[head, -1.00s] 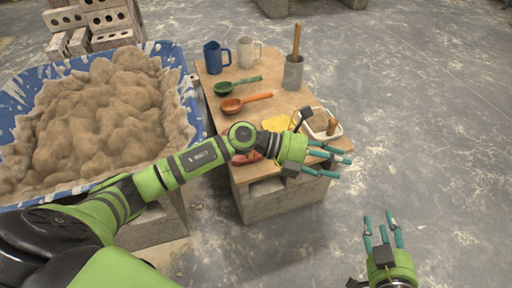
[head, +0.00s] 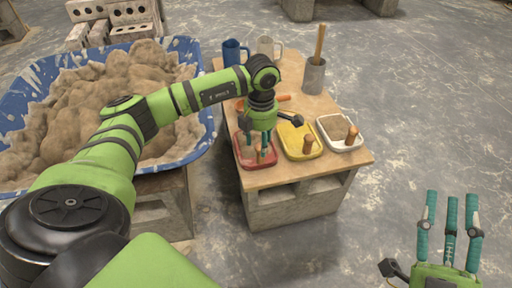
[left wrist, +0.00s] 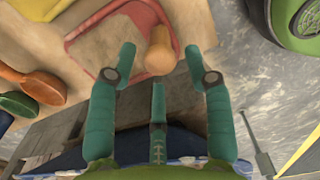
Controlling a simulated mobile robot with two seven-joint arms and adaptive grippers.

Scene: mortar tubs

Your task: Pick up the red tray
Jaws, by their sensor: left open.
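The red tray (head: 246,158) lies on the near left corner of the wooden table top, with an upright wooden handle (head: 263,156) in it. My left gripper (head: 262,144) is above the tray, pointing down, with its fingers near the handle. In the left wrist view the red tray (left wrist: 90,42) lies past the open fingers, and the handle (left wrist: 159,52) shows just beyond the space between the fingertips. I cannot tell whether a finger touches it. My right gripper (head: 450,212) is at the lower right, away from the table, with its fingers spread and empty.
A yellow tray (head: 296,142) and a white tray (head: 333,127) stand to the right of the red one, each with a handle. Behind are a blue mug (head: 232,53), a pale mug (head: 265,47) and a grey cylinder (head: 314,76). A blue tub (head: 205,125) of mortar is left.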

